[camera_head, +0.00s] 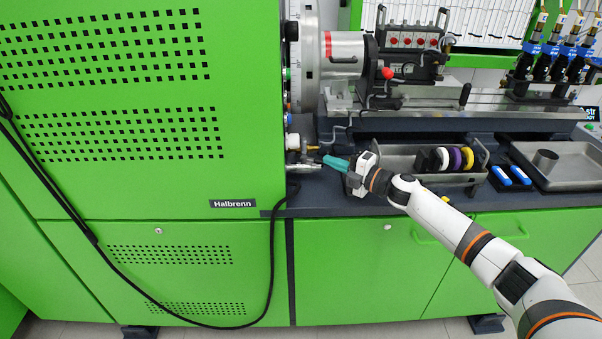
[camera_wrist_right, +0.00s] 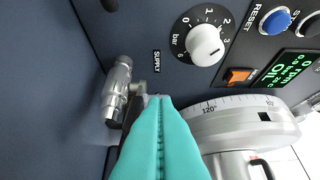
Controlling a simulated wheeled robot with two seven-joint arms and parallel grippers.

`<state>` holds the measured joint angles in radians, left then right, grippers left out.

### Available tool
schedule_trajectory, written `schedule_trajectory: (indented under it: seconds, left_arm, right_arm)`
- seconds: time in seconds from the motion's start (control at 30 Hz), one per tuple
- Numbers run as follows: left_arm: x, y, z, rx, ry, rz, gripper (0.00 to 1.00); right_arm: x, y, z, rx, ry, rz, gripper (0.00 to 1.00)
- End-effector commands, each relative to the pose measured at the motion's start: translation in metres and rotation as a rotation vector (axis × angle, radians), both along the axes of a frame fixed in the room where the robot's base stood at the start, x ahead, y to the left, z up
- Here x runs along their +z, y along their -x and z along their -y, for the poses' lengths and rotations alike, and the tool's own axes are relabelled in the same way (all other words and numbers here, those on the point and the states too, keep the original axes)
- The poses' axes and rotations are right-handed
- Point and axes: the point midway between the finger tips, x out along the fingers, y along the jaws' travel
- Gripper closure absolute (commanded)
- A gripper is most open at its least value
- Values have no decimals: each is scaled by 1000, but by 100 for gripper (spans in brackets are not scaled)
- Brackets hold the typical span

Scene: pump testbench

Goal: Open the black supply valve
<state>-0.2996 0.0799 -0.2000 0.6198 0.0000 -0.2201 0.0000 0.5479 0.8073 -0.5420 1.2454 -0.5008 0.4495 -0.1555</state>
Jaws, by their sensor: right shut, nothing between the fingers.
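The supply valve (camera_wrist_right: 118,88) is a metal fitting on the dark panel beside the SUPPLY label in the wrist view. Its black handle is mostly hidden or too dark to make out behind my fingers. My left gripper is not in view.
A white pressure knob (camera_wrist_right: 206,44), an orange switch (camera_wrist_right: 238,76) and a blue button (camera_wrist_right: 275,20) sit on the panel. A round graduated scale (camera_wrist_right: 235,118) lies close right of the fingers. A tray with coloured rings (camera_head: 400,163) stands right on the bench.

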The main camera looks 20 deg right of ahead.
Motion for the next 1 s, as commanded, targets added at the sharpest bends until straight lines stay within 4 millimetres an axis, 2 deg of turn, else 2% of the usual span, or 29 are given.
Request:
schedule_trajectory:
  seconds: [0.67,0.77,1.0]
  left_arm:
    - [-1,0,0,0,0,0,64]
    - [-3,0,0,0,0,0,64]
    - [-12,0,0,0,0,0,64]
  right_arm:
    - [-1,2,4,-2,1,0,100]
    - [-3,11,10,-2,2,-3,100]
    - [-5,52,34,-2,4,-5,100]
